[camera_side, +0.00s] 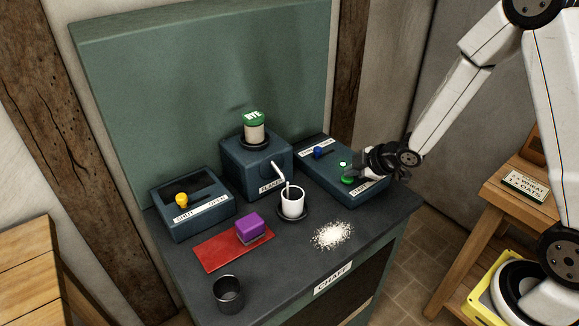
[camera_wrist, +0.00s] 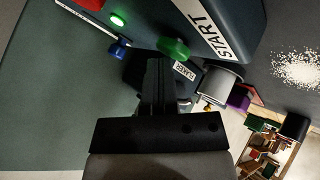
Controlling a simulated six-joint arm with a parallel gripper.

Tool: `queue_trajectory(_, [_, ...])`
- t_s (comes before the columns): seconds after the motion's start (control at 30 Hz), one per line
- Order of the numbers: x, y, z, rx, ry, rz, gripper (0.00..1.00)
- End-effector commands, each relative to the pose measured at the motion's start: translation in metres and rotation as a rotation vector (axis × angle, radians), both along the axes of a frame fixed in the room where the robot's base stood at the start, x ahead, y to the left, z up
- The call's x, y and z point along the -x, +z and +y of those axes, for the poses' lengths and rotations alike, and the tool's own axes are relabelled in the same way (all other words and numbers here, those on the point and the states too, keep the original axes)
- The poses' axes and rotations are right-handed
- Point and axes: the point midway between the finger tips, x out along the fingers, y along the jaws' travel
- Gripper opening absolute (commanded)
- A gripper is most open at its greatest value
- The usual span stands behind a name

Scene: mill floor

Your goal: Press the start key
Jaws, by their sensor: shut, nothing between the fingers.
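The green start key (camera_side: 348,180) sits on the sloped top of the dark blue control box (camera_side: 318,160), by a white START label. In the wrist view the green key (camera_wrist: 174,48) is just beyond and right of my fingertips, beside the START label (camera_wrist: 212,34). My gripper (camera_side: 362,176) is shut and empty, right beside the key; I cannot tell whether it touches it. The shut fingers show in the wrist view (camera_wrist: 159,68). A small green lamp (camera_side: 342,164) glows on the box, bright in the wrist view too (camera_wrist: 117,19).
A blue knob (camera_side: 319,152) stands on the same box. To the left are the flaker (camera_side: 256,158), a white cup (camera_side: 292,203), a purple block (camera_side: 250,229) on a red mat (camera_side: 214,256), a dark cup (camera_side: 227,291) and spilled flakes (camera_side: 333,236).

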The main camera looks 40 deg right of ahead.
Motion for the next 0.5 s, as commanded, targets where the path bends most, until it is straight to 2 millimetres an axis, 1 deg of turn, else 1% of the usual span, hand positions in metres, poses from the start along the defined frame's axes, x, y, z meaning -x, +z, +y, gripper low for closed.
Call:
queue_trajectory(0.27, [0.0005,0.0005,-0.0001,0.000,0.000,0.001,0.00])
queue_trajectory(0.5, [0.0004,0.0082,0.0000,0.000,0.001,0.001,0.00])
